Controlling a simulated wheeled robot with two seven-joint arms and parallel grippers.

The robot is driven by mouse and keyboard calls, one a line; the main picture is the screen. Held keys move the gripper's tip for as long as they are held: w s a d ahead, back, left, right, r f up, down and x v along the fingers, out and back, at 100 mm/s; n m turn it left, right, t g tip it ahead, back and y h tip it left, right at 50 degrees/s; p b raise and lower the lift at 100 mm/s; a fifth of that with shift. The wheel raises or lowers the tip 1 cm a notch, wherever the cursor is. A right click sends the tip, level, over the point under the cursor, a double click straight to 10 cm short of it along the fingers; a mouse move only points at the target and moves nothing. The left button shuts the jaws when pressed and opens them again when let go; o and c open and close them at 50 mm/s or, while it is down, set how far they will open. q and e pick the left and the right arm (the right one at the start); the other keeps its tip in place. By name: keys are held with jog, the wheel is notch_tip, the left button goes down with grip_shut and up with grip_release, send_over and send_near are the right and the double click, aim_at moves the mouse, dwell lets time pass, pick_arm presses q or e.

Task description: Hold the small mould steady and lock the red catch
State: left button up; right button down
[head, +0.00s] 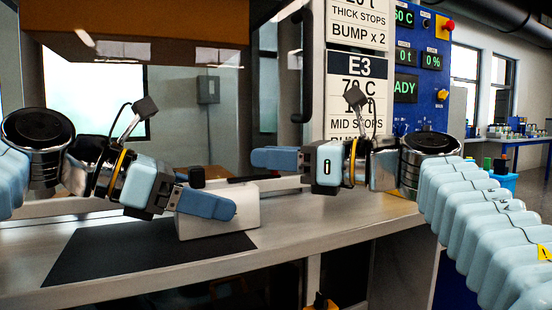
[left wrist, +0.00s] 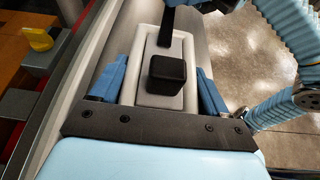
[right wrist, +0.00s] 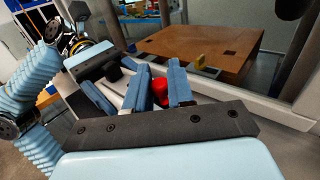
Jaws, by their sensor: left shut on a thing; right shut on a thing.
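The small mould (head: 222,221) is a pale block with a black knob (head: 196,176) on top, standing on the grey counter. My left gripper (head: 205,200) is shut across the mould. In the left wrist view its two blue fingers lie on either side of the mould (left wrist: 141,62), with the knob (left wrist: 167,75) between them. The red catch (right wrist: 160,88) shows in the right wrist view, between the two blue fingers of my right gripper (right wrist: 159,80), which is shut on it.
A black mat (head: 130,258) lies on the counter (head: 330,222) in front of the mould. Behind is a framed opening; in the right wrist view an orange-brown slab (right wrist: 200,45) lies beyond its pale rim. A sign (head: 358,90) and a blue control panel (head: 420,70) stand behind my right arm.

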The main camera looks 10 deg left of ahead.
pick_arm(q)
jog(key=shift+f, duration=0.1)
pick_arm(e)
jog(key=shift+w+n+g, duration=0.1)
jog(key=shift+n+g, duration=0.3)
jog(key=shift+g, duration=0.2)
jog(key=shift+r, duration=0.1)
jog(key=c, duration=1.1)
grip_release()
jog(key=d, duration=0.4)
jog(key=s+d, duration=0.1)
jog(key=d, duration=0.3)
jog(key=s+d, duration=0.1)
jog(key=d, duration=0.2)
jog(key=shift+d, duration=0.4)
pick_arm(q)
jog(key=o, duration=1.5)
